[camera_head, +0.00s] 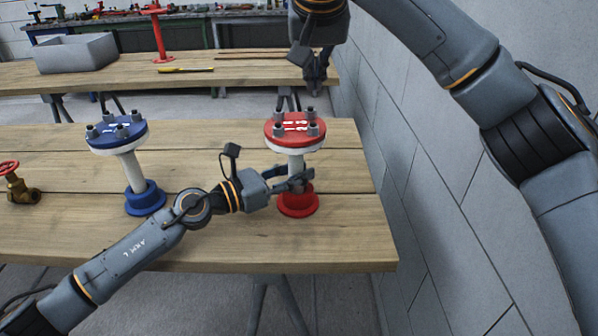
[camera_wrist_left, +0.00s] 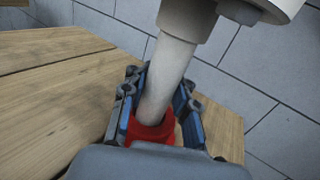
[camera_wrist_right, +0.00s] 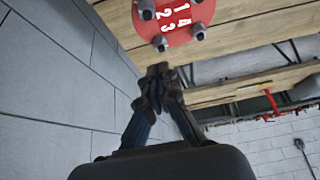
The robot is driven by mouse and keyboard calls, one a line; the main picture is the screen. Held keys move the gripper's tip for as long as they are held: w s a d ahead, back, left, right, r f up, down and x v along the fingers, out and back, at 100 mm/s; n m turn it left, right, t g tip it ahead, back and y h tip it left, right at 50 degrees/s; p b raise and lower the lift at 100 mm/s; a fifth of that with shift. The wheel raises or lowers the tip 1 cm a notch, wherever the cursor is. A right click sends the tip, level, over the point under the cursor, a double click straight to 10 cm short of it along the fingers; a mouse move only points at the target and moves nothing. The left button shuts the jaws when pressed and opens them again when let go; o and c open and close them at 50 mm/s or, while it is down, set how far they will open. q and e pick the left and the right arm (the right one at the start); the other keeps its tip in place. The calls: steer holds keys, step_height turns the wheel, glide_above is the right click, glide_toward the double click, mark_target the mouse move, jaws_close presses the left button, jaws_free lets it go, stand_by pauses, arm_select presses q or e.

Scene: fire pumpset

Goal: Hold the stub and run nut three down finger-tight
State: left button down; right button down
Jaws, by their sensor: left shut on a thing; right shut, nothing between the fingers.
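The red-flanged stub (camera_head: 296,165) stands upright on the near bench, a white pipe between a red base (camera_head: 298,205) and a round red flange (camera_head: 294,138). Several grey nuts stand around the flange top, which bears white digits, readable in the right wrist view (camera_wrist_right: 180,12). My left gripper (camera_head: 302,180) is shut around the white pipe just above the red base; the left wrist view shows its fingers on both sides of the pipe (camera_wrist_left: 168,75). My right gripper (camera_head: 317,80) is shut and empty, above and beyond the flange, apart from it.
A similar blue-flanged stub (camera_head: 130,165) stands to the left, with a brass valve (camera_head: 20,187) beyond it. A second bench behind holds a grey bin (camera_head: 75,54), a yellow-handled tool (camera_head: 185,70) and a red stand (camera_head: 160,35). A grey wall (camera_head: 410,130) closes the right side.

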mark_target(306, 121)
steer(key=shift+w+d+r, duration=0.1)
steer(key=shift+d, duration=0.35)
steer(key=shift+f, duration=3.5)
steer(key=shift+w+r, duration=0.1)
steer(key=shift+w, duration=0.35)
steer(key=shift+a, duration=0.35)
steer(key=shift+a, duration=0.55)
steer(key=shift+s+a, duration=0.15)
